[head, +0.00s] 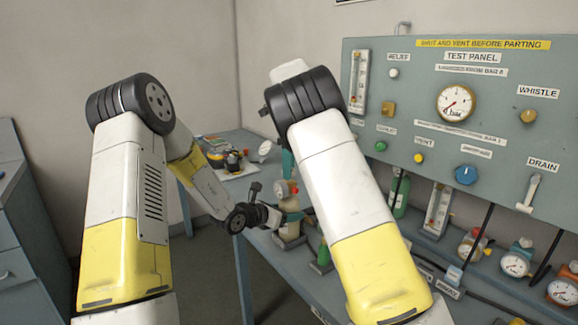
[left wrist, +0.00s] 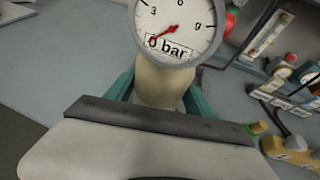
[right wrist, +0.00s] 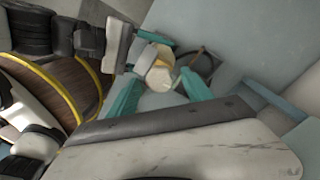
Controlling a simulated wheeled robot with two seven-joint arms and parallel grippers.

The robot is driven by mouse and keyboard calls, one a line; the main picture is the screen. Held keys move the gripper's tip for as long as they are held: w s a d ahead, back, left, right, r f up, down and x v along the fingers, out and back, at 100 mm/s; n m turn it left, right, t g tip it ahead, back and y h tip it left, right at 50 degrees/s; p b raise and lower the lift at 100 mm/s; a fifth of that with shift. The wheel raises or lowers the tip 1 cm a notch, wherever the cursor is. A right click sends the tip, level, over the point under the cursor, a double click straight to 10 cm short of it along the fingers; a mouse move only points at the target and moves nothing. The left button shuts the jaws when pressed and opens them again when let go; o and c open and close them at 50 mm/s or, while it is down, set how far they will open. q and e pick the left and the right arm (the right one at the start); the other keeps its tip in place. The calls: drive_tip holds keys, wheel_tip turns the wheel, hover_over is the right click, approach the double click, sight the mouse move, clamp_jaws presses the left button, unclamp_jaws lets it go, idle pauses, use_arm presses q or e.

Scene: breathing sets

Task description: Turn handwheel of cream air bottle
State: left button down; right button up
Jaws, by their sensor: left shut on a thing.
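The cream air bottle (head: 291,228) stands on the bench with a round gauge (head: 281,188) at its top. In the left wrist view the gauge (left wrist: 178,28) reads about 0 bar, with the cream body (left wrist: 160,82) below it. My left gripper (head: 277,216) is shut on the bottle, with teal fingers on both sides of it. My right gripper (head: 287,163) is above the bottle. In the right wrist view its teal fingers (right wrist: 160,98) are spread, with the bottle's pale top (right wrist: 160,76) beyond and between them. I cannot clearly make out the handwheel.
The test panel (head: 450,110) rises behind the bench at right. Several gauged sets (head: 515,263) stand along the bench's right part. A green bottle (head: 400,196) stands under the panel. A tray (head: 229,168) of small items lies on the bench's far left end.

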clamp_jaws()
drive_tip(key=shift+n, duration=0.4)
drive_tip(key=n, duration=0.5)
drive_tip(key=shift+n, duration=0.3)
drive_tip(key=n, duration=0.5)
drive_tip(key=shift+n, duration=0.4)
drive_tip(key=shift+o, duration=0.5)
unclamp_jaws()
